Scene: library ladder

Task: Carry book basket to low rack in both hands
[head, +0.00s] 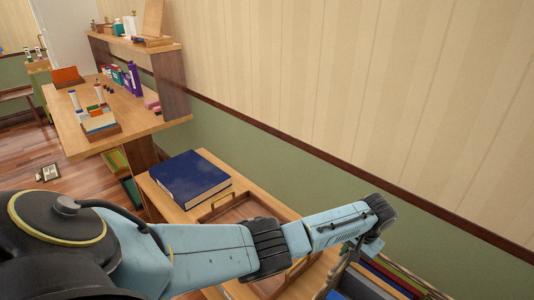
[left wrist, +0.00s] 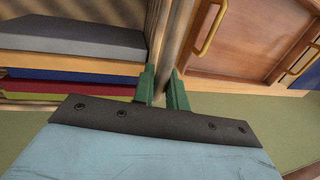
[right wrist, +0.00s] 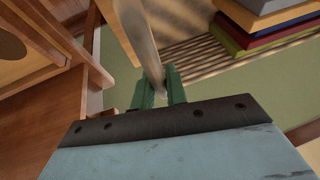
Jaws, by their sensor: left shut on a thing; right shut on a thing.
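The book basket shows only partly at the lower right of the head view, with several books (head: 385,272) in it. In the left wrist view my left gripper (left wrist: 161,90) has its green fingers shut on a pale bar of the basket (left wrist: 176,45), beside a grey-covered book (left wrist: 70,38). In the right wrist view my right gripper (right wrist: 160,90) is shut on another pale bar of the basket (right wrist: 140,35), with stacked books (right wrist: 265,25) beyond it. My right gripper is outside the head view. I cannot tell which furniture is the low rack.
A wooden cabinet top (head: 165,197) holds a large blue book (head: 188,178) and a wooden tray with brass handles (head: 245,207), close to my left arm. A wooden desk (head: 100,115) with small items stands farther back. The wall (head: 380,90) runs along the right.

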